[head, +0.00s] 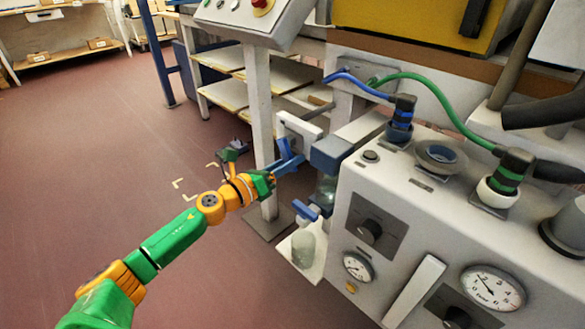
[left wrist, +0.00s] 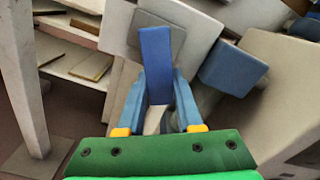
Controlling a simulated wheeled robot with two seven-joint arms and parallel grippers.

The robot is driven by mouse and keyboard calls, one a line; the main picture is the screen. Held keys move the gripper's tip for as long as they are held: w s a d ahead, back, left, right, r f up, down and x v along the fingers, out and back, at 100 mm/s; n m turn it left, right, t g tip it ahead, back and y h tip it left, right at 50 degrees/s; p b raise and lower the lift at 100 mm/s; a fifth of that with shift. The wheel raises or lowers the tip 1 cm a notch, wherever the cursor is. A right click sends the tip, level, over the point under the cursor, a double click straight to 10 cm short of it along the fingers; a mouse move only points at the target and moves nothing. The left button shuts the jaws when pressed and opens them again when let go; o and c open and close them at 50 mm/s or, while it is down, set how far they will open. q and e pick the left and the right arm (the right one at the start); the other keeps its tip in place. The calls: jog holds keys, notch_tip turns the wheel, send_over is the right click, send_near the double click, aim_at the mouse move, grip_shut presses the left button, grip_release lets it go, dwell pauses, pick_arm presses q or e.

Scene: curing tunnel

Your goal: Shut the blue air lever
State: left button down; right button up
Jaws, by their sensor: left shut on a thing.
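The blue air lever (head: 285,149) sits on a pale plate at the left end of the grey machine in the head view. In the left wrist view the lever (left wrist: 156,55) stands upright against the pale plate. My left gripper (head: 286,164) reaches it from the left, and in the left wrist view its blue-grey fingers (left wrist: 164,88) stand on either side of the lever's lower part, shut on it. The fingers hide part of the lever. My right gripper is in neither view.
A blue-grey block (head: 330,153) is just right of the lever. Below it hang a clear bowl and a smaller blue handle (head: 305,210). The grey machine (head: 420,200) with gauges and hoses fills the right side. The floor at left is open.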

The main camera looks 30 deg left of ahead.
pick_arm(q)
jog(key=m+b, duration=0.1)
jog(key=a+m+b, duration=0.1)
jog(key=m, duration=0.1)
jog(key=shift+w+a+f, duration=0.1)
jog(key=shift+w+f, duration=0.1)
jog(key=shift+f, duration=0.2)
jog(key=shift+w+a+r+m+b, duration=0.1)
jog(key=shift+a+m+b, duration=0.1)
jog(key=shift+m+b, duration=0.35)
jog(key=shift+w+a+m+b, duration=0.1)
jog(key=shift+a+m+b, duration=0.15)
jog(key=shift+m, duration=0.5)
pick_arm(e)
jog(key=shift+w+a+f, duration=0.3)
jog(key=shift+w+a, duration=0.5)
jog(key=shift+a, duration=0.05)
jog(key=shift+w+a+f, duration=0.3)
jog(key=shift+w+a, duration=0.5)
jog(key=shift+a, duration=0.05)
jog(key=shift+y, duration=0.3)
pick_arm(q)
jog(key=c, duration=0.6)
grip_release()
jog(key=shift+o, duration=0.2)
